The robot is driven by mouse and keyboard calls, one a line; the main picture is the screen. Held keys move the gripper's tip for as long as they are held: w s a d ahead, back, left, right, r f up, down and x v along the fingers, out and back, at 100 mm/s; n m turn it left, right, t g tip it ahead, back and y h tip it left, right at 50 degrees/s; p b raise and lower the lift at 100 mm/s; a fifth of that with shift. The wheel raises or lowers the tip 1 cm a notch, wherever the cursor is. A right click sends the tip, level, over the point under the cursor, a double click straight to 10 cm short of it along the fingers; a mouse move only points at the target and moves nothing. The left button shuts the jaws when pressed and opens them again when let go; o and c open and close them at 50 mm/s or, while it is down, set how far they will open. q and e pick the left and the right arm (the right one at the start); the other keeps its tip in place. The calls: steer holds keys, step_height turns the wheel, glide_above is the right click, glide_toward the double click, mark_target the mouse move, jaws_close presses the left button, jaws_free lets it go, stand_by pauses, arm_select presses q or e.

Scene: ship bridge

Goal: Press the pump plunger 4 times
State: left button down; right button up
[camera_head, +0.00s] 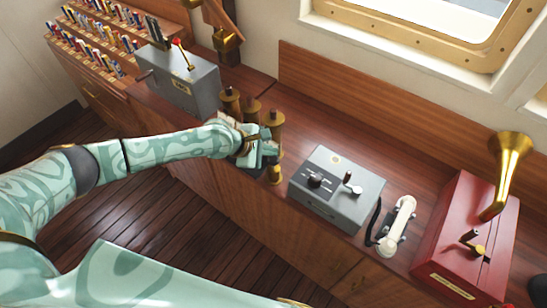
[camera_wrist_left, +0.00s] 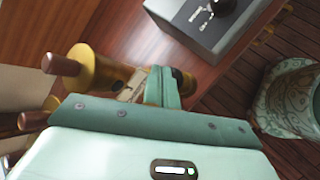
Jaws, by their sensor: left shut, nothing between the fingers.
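A row of three upright brass cylinders with brown knobs stands along the console; the left one (camera_head: 230,102), the middle one (camera_head: 251,108) and the nearest one (camera_head: 273,124) show in the head view. I cannot tell for sure which part is the pump plunger. My left gripper (camera_head: 262,157) is shut and empty at the front side of the nearest cylinder, hiding its middle. In the left wrist view the shut fingers (camera_wrist_left: 162,84) lie across a brass cylinder (camera_wrist_left: 92,68) with a brown knob (camera_wrist_left: 61,65); whether they touch is unclear. My right gripper is not in view.
A grey box (camera_head: 338,190) with a knob and lever is right of the cylinders, then a white handset (camera_head: 397,227) and a red box (camera_head: 465,232) with a brass horn (camera_head: 508,165). Another grey lever box (camera_head: 181,82) stands left. The console front edge is close below.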

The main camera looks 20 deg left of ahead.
mark_target(270, 159)
arm_select(q)
steer(key=shift+f, duration=0.2)
steer(key=shift+f, duration=0.2)
steer(key=shift+f+b, duration=0.65)
steer(key=shift+f, duration=0.95)
stand_by(1.2)
steer(key=shift+r+p, duration=2.05)
steer(key=shift+p, duration=0.2)
step_height(270, 159, up, 5)
steer(key=p, duration=0.5)
steer(key=shift+r+p, duration=0.1)
steer(key=shift+p, duration=0.2)
